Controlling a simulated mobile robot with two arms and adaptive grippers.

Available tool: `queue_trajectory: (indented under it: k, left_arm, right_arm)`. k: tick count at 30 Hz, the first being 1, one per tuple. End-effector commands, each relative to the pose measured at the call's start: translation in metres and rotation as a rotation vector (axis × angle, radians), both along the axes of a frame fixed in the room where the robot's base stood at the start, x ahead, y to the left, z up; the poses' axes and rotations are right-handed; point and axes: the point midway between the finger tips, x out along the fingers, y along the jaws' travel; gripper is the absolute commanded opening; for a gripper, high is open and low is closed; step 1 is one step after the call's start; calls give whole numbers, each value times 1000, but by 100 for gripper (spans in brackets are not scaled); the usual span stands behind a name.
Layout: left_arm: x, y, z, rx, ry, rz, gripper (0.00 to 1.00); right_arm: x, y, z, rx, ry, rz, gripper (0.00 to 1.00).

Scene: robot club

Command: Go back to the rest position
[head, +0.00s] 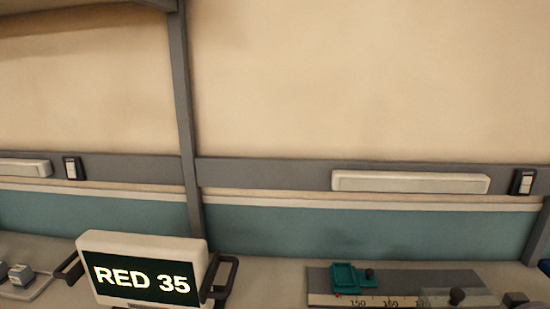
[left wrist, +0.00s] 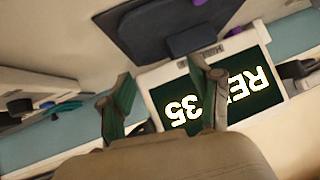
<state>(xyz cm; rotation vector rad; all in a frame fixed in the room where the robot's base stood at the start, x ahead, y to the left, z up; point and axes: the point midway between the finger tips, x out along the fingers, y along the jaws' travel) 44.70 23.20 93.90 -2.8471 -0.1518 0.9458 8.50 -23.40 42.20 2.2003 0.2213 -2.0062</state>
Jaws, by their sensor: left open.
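My left gripper (left wrist: 160,75) is open in the left wrist view, with its two fingers apart and nothing seen between them. The display sign reading "RED 35" (left wrist: 272,78) shows behind the fingers, and one finger covers part of its text. My left gripper does not show in the head view. My right gripper is in neither view.
In the head view the white-framed sign (head: 197,252) stands on the bench at lower left, with dark handles beside it. A scaled rail (head: 318,284) with a teal slider (head: 344,277) lies to the right. Bare bench lies between them. A wall post rises behind.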

Motion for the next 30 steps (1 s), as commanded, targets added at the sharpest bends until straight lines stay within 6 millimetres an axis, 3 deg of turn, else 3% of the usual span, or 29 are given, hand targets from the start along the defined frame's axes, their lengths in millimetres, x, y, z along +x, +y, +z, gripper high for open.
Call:
queue_trajectory:
  k: [1, 6, 15, 18, 26, 30]
  left_arm:
    - [-25, -3, -20, -13, 94, -11, 64]
    - [-91, -12, -61, -42, 335, -59, 64]
    - [-188, -28, -96, -95, 649, -156, 64]
    - [-175, -28, -126, -90, 651, -153, 64]
    - [-165, -30, -207, -89, 681, -154, 64]
    - [-170, -30, -268, -88, 708, -157, 64]
  right_arm:
    - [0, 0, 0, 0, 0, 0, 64]
    - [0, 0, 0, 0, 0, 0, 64]
    - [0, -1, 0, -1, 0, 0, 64]
    - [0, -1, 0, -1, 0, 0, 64]
    - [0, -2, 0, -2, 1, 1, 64]
    - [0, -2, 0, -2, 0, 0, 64]
